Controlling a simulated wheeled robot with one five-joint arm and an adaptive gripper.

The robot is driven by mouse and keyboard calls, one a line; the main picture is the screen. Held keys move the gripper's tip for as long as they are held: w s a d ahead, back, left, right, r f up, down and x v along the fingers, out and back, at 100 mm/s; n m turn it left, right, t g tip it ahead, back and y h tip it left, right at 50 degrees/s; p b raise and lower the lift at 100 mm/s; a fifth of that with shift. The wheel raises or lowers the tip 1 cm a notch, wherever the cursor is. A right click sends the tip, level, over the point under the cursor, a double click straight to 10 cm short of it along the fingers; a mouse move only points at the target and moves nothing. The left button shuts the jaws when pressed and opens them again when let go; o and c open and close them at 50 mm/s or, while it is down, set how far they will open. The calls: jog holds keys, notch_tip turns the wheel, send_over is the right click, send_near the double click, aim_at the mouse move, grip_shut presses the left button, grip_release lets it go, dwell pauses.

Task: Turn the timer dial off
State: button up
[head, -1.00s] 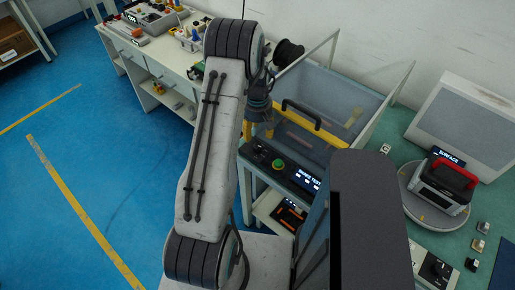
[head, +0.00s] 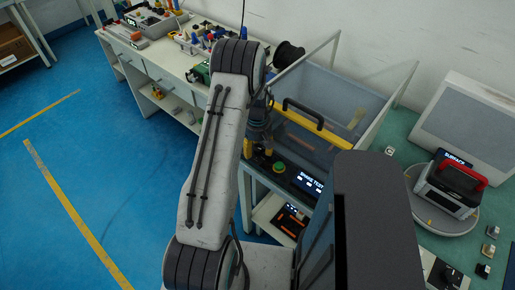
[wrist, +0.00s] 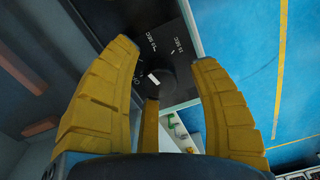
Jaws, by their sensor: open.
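The timer dial (wrist: 154,80) is a round black knob with a white pointer mark, on a black panel (wrist: 172,20) with white markings including "15 SEC". My gripper (wrist: 167,58) has yellow fingers and is open. Its fingers spread around the dial in the wrist view, with the third finger in front of the dial's lower edge; I cannot tell whether they touch it. In the head view my gripper (head: 259,148) is just above the left end of the control panel (head: 291,181), and the dial is hidden behind it.
A green button (head: 279,168) and a lit "SHAKE TEST" display (head: 309,183) are right of my gripper. A clear-walled enclosure with a yellow bar and black handle (head: 304,114) stands behind. A white bench (head: 175,72) with tools is at the back left. Blue floor at left is clear.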

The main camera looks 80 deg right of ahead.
grip_shut()
dwell(0.4)
jog(key=shift+f+b, duration=0.1)
jog(key=shift+b, duration=0.2)
jog(key=shift+f+n+b, duration=0.1)
jog(key=shift+n+b, duration=0.75)
jog(key=shift+n, duration=0.15)
jog(key=shift+a+n+b, duration=0.1)
jog(key=shift+n+b, duration=1.25)
jog(key=shift+n, duration=0.65)
